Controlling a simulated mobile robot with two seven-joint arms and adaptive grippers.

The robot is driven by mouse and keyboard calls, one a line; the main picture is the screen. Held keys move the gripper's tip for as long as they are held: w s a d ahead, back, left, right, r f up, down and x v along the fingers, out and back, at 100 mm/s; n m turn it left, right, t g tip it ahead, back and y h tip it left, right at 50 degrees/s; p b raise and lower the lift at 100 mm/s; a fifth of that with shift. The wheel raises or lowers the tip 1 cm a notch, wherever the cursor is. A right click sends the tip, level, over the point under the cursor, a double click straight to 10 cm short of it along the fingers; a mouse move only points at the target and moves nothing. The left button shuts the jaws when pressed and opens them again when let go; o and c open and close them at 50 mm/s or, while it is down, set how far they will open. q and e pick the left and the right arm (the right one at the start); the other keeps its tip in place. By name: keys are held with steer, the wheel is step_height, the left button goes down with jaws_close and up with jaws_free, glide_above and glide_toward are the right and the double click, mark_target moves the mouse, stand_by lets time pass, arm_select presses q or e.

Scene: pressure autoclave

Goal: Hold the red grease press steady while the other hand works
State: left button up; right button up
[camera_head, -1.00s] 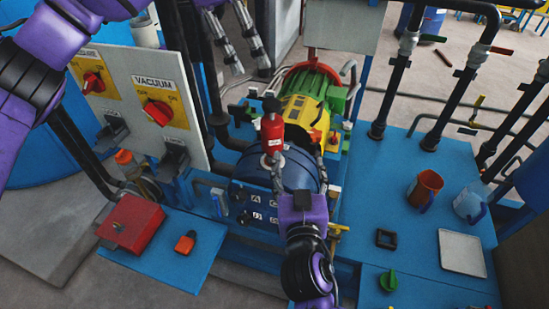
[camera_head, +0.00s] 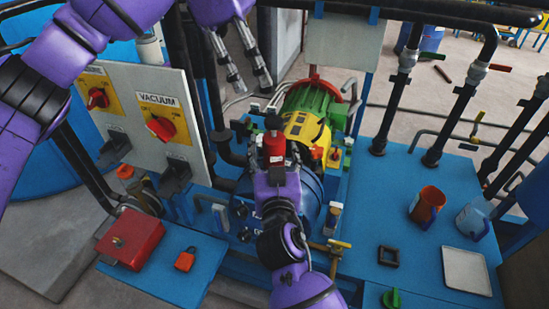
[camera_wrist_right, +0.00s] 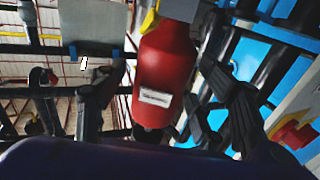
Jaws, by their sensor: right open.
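The red grease press (camera_head: 274,146) stands upright on the blue cylindrical housing, near the middle of the head view. It also shows large in the right wrist view (camera_wrist_right: 166,68), with a white label on its side. My right gripper (camera_head: 276,166) is right at the press from the front. In the wrist view its fingers lie on either side of the press with gaps, so it is open and not clamped on it. The base of the press is hidden by my right gripper in the head view. My left gripper (camera_head: 250,84) is open and empty, above and behind the press.
A yellow and green motor (camera_head: 308,112) sits just behind the press. The vacuum switch panel (camera_head: 150,105) stands to the left.

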jaws_close()
stand_by(0.4)
